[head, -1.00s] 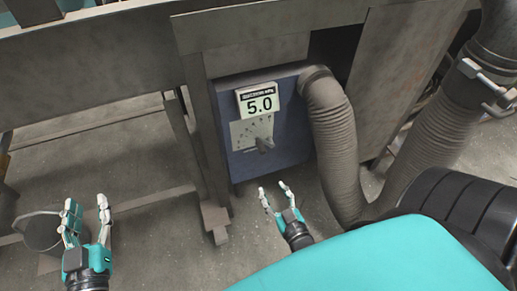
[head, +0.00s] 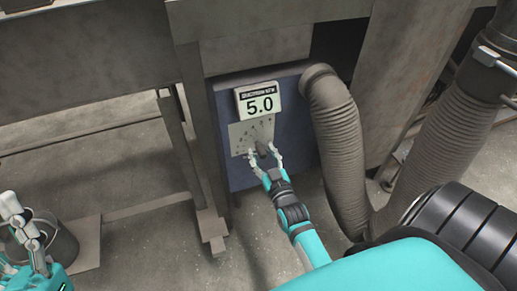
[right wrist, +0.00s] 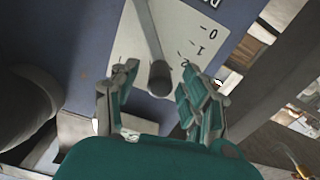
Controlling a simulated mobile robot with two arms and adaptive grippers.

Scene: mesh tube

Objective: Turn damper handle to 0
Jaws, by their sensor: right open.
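The damper handle (head: 261,148) is a small dark grey lever on a pale scale plate (head: 246,134) on the front of a blue box. The display (head: 259,104) above it reads 5.0. My right gripper (head: 263,155) is open at the handle, a fingertip on each side. In the right wrist view the handle (right wrist: 154,50) is a grey bar with a rounded end between the open fingers (right wrist: 157,78). Gaps show on both sides there. Marks 0 and 1 show on the plate (right wrist: 185,30). My left gripper (head: 24,228) is at the lower left, partly cut off.
A thick ribbed hose (head: 340,140) runs down the box's right side. A steel leg (head: 205,165) stands close on its left. A metal bucket (head: 55,245) stands on the floor behind my left gripper. Open floor (head: 135,170) shows to the left.

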